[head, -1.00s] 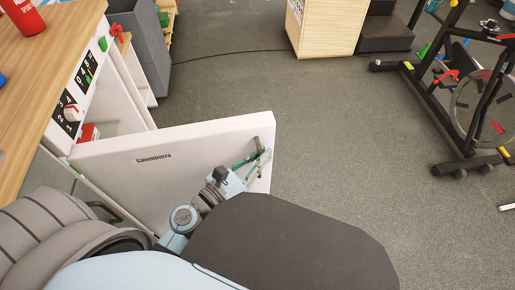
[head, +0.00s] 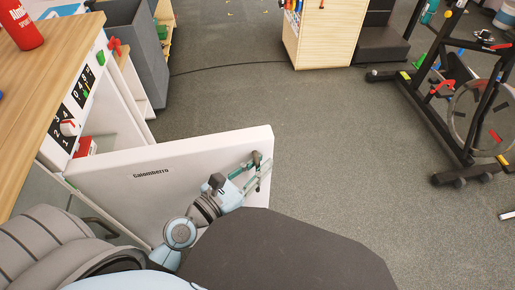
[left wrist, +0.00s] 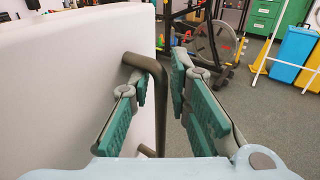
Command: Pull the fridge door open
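The white fridge door (head: 170,180), lettered "Calomberro", stands swung well out from the fridge body (head: 110,115) at the left in the head view. Its dark handle (left wrist: 159,100) is a bent bar near the door's free edge. My left gripper (head: 258,176) is at this handle. In the left wrist view, the teal-padded fingers of my left gripper (left wrist: 160,105) are spread apart. The handle bar runs between them, with one finger on the door's side of it. I see no clear grip on the bar. My right gripper is not in view.
A wooden counter (head: 45,75) with a red can (head: 20,25) is above the fridge. A grey bin (head: 135,50) stands behind it. A wooden cabinet (head: 325,35) is at the back, and an exercise bike (head: 460,110) stands at the right. The carpet between is clear.

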